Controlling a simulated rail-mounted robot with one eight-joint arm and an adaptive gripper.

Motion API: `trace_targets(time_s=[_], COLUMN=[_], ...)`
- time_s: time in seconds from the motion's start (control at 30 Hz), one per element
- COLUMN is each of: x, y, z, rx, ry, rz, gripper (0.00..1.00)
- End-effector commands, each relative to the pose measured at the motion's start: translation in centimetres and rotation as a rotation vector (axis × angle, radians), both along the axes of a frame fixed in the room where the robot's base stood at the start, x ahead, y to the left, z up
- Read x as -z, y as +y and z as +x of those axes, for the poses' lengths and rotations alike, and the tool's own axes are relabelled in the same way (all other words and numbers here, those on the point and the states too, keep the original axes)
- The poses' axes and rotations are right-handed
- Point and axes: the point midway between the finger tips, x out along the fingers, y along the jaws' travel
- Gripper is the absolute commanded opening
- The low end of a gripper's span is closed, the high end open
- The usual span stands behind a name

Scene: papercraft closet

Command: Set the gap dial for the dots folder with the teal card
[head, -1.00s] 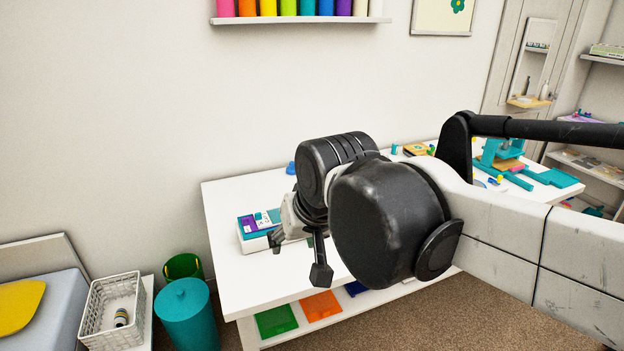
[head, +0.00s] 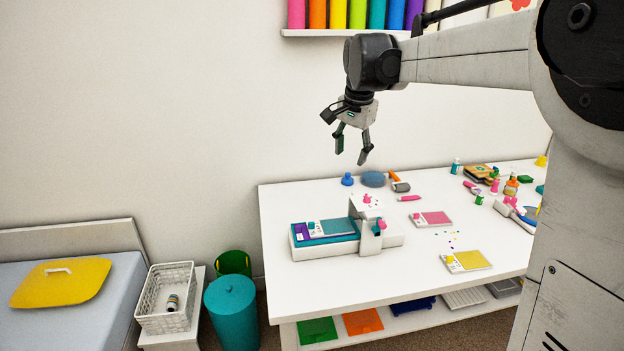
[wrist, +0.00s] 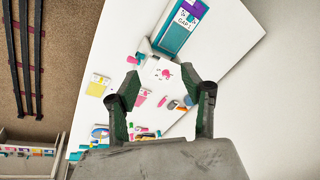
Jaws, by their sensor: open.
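A white machine (head: 385,242) stands on the table with a teal bed and a purple end. A teal card (head: 338,226) with a white label lies on the bed. The card also shows in the wrist view (wrist: 172,38), its label seeming to read "GAP 1". A pink knob (head: 367,198) sits on top of the machine's pale bridge, with small marks around it. The knob also shows in the wrist view (wrist: 163,73). A second pink knob (head: 381,224) is on the bridge's side. My gripper (head: 351,154) is open, empty and pointing down, well above the machine.
A pink card (head: 432,219) and a yellow card (head: 466,261) lie right of the machine, with scattered dots between them. A blue stamp-like piece (head: 347,179), a roller (head: 399,184) and bottles stand further back. The table's front middle is clear. A teal bin (head: 231,311) stands left.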

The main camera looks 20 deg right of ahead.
Motion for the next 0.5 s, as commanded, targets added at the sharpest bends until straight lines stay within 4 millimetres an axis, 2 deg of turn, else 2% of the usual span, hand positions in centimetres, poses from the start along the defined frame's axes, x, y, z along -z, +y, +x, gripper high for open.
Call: trace_targets(time_s=[0.03,0.2,0.5], x=[0.1,1.2,4.6], y=[-0.8,-3.3,-7.8], z=[1.5,5.6,11.7], rx=[0.035,0.166,0.397], ry=[0.012,0.057,0.136], rz=[0.009,0.042,0.09], gripper=[0.43,0.43,0.43])
